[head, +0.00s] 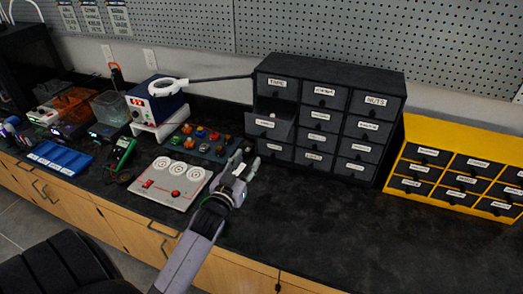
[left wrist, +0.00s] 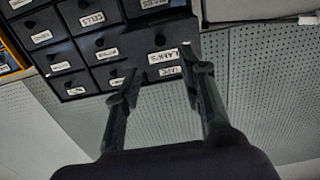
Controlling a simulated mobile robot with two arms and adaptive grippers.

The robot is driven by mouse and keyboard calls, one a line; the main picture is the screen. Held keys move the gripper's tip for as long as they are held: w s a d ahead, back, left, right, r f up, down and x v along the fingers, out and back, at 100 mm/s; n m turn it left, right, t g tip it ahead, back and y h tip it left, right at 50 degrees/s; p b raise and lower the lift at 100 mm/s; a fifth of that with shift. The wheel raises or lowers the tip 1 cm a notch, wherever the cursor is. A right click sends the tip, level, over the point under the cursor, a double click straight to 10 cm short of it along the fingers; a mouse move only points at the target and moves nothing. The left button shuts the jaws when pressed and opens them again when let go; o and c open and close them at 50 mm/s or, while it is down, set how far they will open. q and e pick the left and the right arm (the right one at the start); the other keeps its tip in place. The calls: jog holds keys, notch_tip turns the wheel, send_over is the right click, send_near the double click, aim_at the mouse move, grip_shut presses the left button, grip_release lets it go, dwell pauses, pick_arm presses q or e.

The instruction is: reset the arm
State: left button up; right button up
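My left arm comes in from the bottom of the head view. Its left gripper (head: 242,167) is over the dark bench top, in front of the lower left part of the black drawer cabinet (head: 329,67). Its two fingers stand apart with nothing between them; the left wrist view also shows this open gripper (left wrist: 158,70). One drawer (head: 267,125) in the cabinet's left column is pulled out; the gripper shows apart from it. In the left wrist view the drawer labels appear upside down, with the LAMPS drawer (left wrist: 148,54) behind the fingers. My right gripper is not in view.
A yellow drawer unit (head: 462,145) stands to the right. A white panel with round dials (head: 171,184) lies left of the gripper. The bench front right (head: 350,225) is clear.

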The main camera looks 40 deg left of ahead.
pick_arm(q)
jog(key=s+d+f+m+g+h, duration=0.2)
jog(key=s+d+f+g+h, duration=0.1)
jog(key=s+d+f+g, duration=0.55)
jog(key=s+d+f+m+g+h, duration=0.1)
jog(key=s+d+f+g, duration=0.3)
jog(key=s, duration=0.5)
jog(key=s+d+f+m+g+h, duration=0.1)
jog(key=s+d+m+g, duration=0.1)
jog(key=s+d, duration=0.55)
jog(key=s+a+f, duration=0.1)
jog(key=s+f, duration=0.1)
jog(key=f, duration=1.2)
jog(key=s+a+f, duration=0.1)
jog(key=f, duration=1.2)
jog(key=s+a+f+g+b, duration=0.1)
jog(key=s+a+f+g, duration=0.1)
jog(key=s+f, duration=1.4)
jog(key=shift+s+a+f+y+b, duration=0.2)
jog(key=shift+s+a+y+b, duration=0.05)
jog(key=shift+s+y+b, duration=0.1)
